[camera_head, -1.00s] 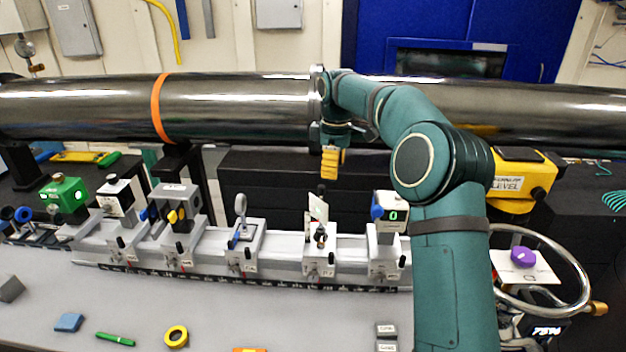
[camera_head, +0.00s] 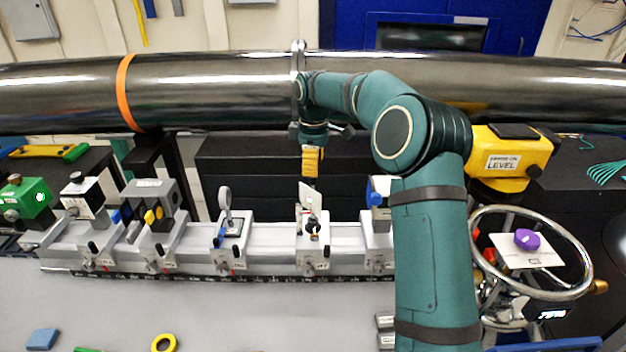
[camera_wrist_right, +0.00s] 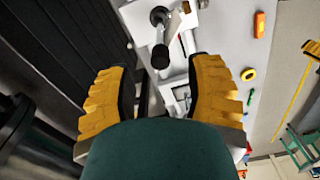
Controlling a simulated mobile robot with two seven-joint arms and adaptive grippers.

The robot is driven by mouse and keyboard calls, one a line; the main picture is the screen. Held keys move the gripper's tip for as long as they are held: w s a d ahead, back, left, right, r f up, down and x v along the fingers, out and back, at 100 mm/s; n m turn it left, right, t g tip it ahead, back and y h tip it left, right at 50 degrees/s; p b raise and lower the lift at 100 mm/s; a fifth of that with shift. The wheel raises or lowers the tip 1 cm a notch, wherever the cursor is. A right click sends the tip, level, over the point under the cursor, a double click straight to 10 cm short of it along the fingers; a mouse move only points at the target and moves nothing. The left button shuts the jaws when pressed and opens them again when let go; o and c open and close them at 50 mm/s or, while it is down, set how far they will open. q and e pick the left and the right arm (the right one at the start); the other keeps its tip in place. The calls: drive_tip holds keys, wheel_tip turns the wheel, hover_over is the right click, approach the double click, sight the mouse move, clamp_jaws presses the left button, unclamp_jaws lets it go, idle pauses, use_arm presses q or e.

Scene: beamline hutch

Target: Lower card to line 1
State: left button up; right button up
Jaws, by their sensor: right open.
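A small pale card (camera_head: 307,195) stands upright on a post mount on the rail's carriage (camera_head: 314,256), right of the rail's middle. A dark knob with a brassy part (camera_head: 314,230) sits just below and beside it. My right gripper (camera_head: 312,172) has yellow fingers and hangs pointing down just above and behind the card, apart from it. In the right wrist view the gripper (camera_wrist_right: 160,75) is open and empty, with a black-ended post (camera_wrist_right: 161,55) showing beyond the fingertips. Line marks on the card are too small to read. My left gripper is out of view.
Other mounts stand along the rail, including a ring-topped one (camera_head: 226,205) and a grey block (camera_head: 150,200). A steel pipe (camera_head: 220,90) runs behind. A yellow level (camera_head: 508,158) and a handwheel (camera_head: 575,285) stand at right. The grey bench front (camera_head: 260,315) is mostly clear.

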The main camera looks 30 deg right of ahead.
sight(314, 183)
drive_tip(key=shift+f, duration=2.15)
clamp_jaws()
